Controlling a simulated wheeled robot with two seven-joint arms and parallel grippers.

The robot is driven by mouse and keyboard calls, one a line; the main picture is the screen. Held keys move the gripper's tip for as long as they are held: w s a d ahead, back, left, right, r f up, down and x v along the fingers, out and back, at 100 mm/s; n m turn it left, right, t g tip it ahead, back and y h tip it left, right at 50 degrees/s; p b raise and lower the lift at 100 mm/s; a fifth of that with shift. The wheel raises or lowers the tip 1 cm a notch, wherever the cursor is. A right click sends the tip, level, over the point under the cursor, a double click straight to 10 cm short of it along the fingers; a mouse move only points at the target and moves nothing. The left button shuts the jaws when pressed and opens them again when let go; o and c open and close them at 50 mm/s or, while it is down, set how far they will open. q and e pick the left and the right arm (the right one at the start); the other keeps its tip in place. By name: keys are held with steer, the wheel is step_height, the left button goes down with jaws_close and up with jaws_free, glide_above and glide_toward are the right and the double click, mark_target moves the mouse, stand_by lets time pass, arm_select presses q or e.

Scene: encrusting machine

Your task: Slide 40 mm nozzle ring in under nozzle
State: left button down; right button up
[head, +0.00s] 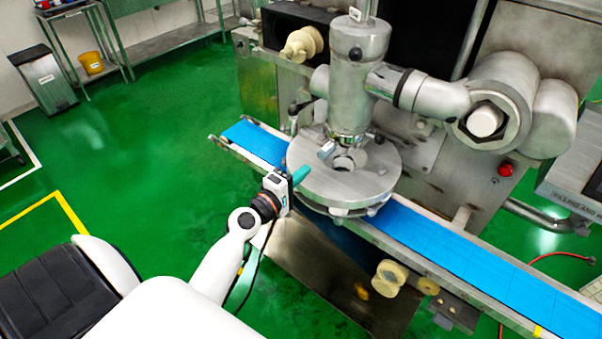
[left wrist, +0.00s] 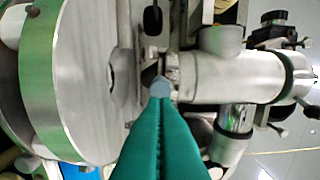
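The nozzle (head: 347,105) is a grey metal column standing upright over a round metal disc (head: 375,185). A small light-grey piece (head: 326,150) juts out toward my gripper at the nozzle's foot, probably the handle of the nozzle ring; the ring itself cannot be made out clearly. In the left wrist view a grey-blue rounded end (left wrist: 160,88) shows just beyond my fingertips. My left gripper (head: 306,170) has teal fingers that lie together over the disc's left edge. In the head view its tips look slightly apart from the grey piece. My right gripper is not in view.
A blue conveyor belt (head: 440,238) runs under the disc. A thick metal arm (head: 430,92) joins the nozzle to the machine on the right. A cream knob (head: 303,44) is behind left. Green floor (head: 165,120) lies open on the left.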

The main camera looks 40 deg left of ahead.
mark_target(321, 156)
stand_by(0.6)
arm_select(q)
steer(key=shift+w+d, duration=0.2)
steer(key=shift+w, duration=2.45)
steer(key=shift+s, duration=0.1)
steer(key=s+b, duration=0.1)
steer(key=s, duration=0.9)
steer(key=shift+a, duration=0.4)
steer(key=shift+w, duration=0.1)
